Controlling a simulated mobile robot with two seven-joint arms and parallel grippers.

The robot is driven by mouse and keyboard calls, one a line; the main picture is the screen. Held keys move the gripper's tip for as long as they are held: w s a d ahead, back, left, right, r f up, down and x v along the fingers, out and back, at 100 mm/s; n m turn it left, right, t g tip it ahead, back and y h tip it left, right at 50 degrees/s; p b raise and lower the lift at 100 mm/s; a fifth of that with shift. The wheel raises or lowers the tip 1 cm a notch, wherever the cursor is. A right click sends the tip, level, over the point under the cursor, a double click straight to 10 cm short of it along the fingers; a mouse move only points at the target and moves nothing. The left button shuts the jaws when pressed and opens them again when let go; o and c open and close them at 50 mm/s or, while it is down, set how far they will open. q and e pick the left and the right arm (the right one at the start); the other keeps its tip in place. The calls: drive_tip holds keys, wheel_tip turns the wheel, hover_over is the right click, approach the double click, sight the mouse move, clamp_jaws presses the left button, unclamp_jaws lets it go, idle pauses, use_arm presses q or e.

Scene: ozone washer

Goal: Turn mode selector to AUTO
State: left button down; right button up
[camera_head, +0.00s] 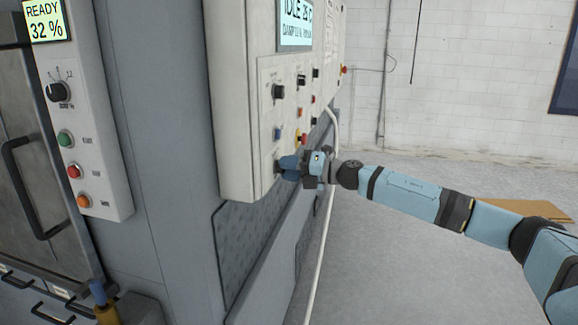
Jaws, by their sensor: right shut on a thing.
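The control panel (262,130) is a pale box on the side of the grey machine, with several knobs and buttons. My right gripper (284,164) reaches in from the right to the panel's lower part. It is shut on a small dark selector knob (277,167) at the bottom left of the panel, which its fingers partly cover. The knob's pointer and its labels are too small and hidden to read, so I cannot tell its position.
A display (295,24) above the controls reads IDLE. A white pipe (323,225) runs down behind my gripper. The floor (400,270) to the right is mostly clear.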

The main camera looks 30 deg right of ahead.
drive_tip(key=o, duration=0.9)
drive_tip(key=b+v, duration=0.6)
drive_tip(key=v, duration=0.7)
drive_tip(key=shift+s+d+f, duration=0.1)
drive_tip(key=shift+s+d, duration=0.1)
drive_tip(key=shift+s, duration=0.1)
